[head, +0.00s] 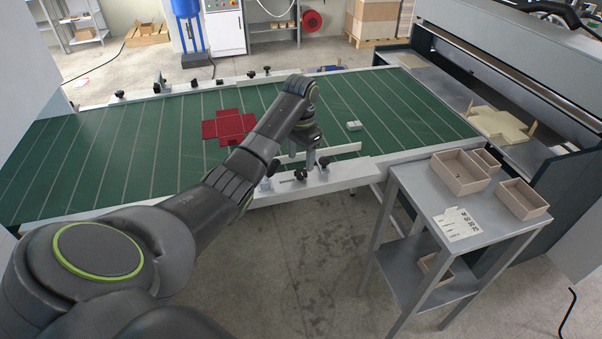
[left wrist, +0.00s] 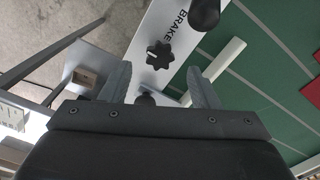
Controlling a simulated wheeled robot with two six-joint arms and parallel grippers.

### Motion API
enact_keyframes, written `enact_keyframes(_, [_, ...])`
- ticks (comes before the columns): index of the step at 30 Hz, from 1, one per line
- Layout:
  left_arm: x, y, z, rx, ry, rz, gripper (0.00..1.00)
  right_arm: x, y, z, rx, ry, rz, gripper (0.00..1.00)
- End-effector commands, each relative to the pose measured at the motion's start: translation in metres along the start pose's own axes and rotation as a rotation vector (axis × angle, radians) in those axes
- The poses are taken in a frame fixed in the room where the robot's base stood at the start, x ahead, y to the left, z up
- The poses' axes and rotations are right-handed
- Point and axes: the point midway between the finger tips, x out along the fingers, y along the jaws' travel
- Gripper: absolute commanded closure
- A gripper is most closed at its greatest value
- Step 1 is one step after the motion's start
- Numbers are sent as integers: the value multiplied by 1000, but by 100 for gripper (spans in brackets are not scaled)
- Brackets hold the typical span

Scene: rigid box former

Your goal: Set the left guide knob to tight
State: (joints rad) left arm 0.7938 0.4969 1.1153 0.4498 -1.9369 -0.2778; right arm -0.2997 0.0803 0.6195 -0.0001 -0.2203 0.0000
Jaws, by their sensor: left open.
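My left gripper (head: 305,150) hangs over the near rail of the green table (head: 400,105). In the left wrist view the two fingers (left wrist: 160,76) are open and apart, with nothing held between them. A black star-shaped knob (left wrist: 160,54) with a pale mark sits on the white rail, just beyond the fingertips and between them in the picture. A smaller dark knob (left wrist: 146,99) shows partly near the finger bases. The rail bears the word BRAKE beside a black handle (left wrist: 205,12). I cannot tell which knob is the left guide knob.
A pale guide bar (head: 335,152) runs beside the near rail. A red flat box blank (head: 229,127) and a small white block (head: 354,126) lie on the green table. A grey side table (head: 415,185) with several open boxes stands at right. The floor before the rail is clear.

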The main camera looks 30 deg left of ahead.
Motion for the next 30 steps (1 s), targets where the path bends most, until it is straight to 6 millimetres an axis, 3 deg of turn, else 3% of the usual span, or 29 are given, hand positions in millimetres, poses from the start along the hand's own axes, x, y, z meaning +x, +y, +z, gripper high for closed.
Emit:
enact_keyframes(9, [38,0,0,1,-1,0,45,-10,1,-1,0,0,0,100])
enact_keyframes(20, [43,0,0,1,1,-1,46,-10,1,-1,0,0,0,100])
enact_keyframes(30, [42,0,0,1,1,-1,89,-10,1,-1,0,0,0,100])
